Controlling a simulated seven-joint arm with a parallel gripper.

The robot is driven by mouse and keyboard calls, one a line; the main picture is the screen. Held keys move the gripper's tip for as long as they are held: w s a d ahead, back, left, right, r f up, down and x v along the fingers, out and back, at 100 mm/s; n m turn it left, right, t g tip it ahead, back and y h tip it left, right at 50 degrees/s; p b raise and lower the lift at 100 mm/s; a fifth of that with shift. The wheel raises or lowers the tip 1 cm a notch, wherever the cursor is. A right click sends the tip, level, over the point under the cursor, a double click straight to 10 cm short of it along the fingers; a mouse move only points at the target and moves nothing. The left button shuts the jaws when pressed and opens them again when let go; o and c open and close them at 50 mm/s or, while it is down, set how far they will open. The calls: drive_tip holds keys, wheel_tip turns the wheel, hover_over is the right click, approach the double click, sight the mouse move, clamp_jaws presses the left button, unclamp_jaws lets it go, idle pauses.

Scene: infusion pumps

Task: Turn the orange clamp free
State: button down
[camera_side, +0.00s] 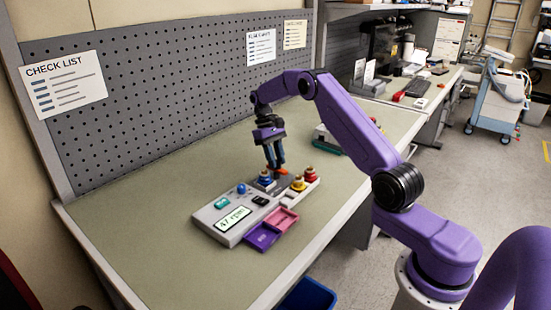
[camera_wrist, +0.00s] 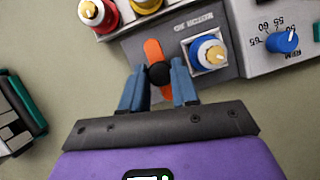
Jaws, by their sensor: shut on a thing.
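The orange clamp (camera_wrist: 153,51) is a short lever with a round black hub, at the edge of the grey pump panel in the wrist view. My gripper (camera_wrist: 159,79) has its two blue fingers on either side of the hub and is shut on the clamp. In the side view my gripper (camera_side: 273,168) points down at the pump (camera_side: 234,219), and a bit of the orange clamp (camera_side: 283,171) shows beside the fingertips. The lower part of the clamp is partly hidden between the fingers. A blue pump head (camera_wrist: 206,54) sits close to the right finger.
Yellow (camera_side: 298,183) and red (camera_side: 310,174) heads stand on the pump to the right. A blue dial (camera_side: 241,188) is on its left. A purple tray (camera_side: 262,237) and a pink tray (camera_side: 283,219) lie in front. A green-edged box (camera_side: 324,143) stands behind. The table's left side is clear.

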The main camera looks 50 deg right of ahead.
idle(0.5)
drive_tip(key=c, duration=0.8)
unclamp_jaws()
drive_tip(key=shift+c, duration=0.2)
drive_tip(key=v, duration=0.7)
drive_tip(key=shift+r, duration=0.3)
